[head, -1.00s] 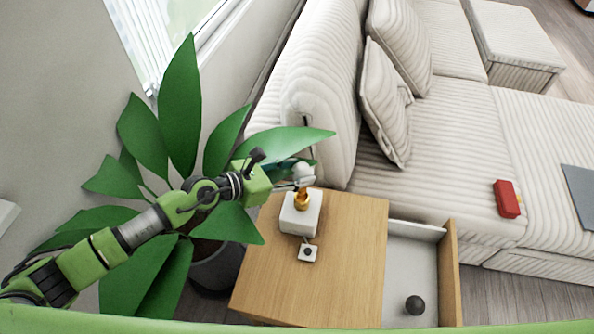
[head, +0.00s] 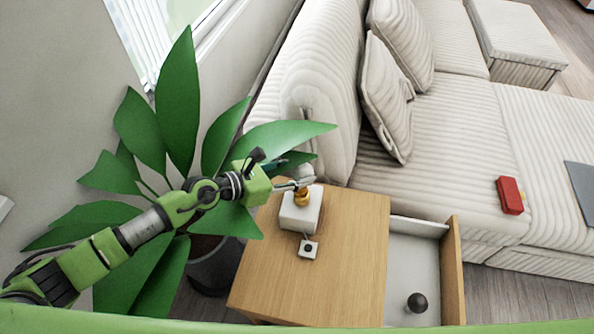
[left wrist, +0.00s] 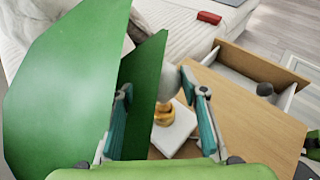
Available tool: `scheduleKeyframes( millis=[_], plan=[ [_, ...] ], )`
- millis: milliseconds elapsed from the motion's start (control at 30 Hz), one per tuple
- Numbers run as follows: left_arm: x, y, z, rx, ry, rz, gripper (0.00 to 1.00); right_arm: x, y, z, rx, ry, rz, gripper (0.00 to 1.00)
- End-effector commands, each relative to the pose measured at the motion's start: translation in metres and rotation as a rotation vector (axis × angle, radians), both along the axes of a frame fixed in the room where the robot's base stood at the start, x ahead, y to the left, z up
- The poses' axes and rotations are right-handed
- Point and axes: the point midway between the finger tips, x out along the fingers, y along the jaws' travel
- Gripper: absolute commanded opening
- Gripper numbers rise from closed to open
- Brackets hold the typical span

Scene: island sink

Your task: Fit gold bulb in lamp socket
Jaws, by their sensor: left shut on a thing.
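The pale, rounded bulb (head: 304,171) is upright directly above the lamp's gold socket (head: 301,197), on a white cube base (head: 300,212). My left gripper (head: 305,182) comes in from the left and is shut on the bulb, with its fingers partly covering it. In the left wrist view the bulb (left wrist: 173,78) lies between the fingertips, and gold metal (left wrist: 163,115) shows below it over the white base (left wrist: 175,132). I cannot tell whether the bulb touches the socket or is seated. My right gripper is not in view.
The lamp stands on a wooden side table (head: 350,260). A small white switch box (head: 308,249) is in front of it. Large plant leaves (head: 178,100) crowd my left arm, and a sofa (head: 450,120) is behind.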

Motion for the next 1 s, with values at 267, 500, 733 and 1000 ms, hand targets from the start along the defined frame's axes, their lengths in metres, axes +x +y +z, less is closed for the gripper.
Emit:
scheduleKeyframes(
  millis=[267, 500, 733, 1000],
  plan=[
    [0.000, 0.000, -0.008, -0.001, 0.001, 0.000, 0.17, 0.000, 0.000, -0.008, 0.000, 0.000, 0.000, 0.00],
    [0.000, 0.000, -0.014, -0.001, 0.000, 0.000, 0.17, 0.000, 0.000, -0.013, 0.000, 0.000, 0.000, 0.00],
    [0.000, 0.000, -0.020, -0.001, 0.000, 0.000, 0.17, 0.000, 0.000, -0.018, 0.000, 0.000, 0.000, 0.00],
    [0.000, 0.000, -0.027, -0.001, 0.000, 0.000, 0.17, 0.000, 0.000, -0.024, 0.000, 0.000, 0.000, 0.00]
  ],
)
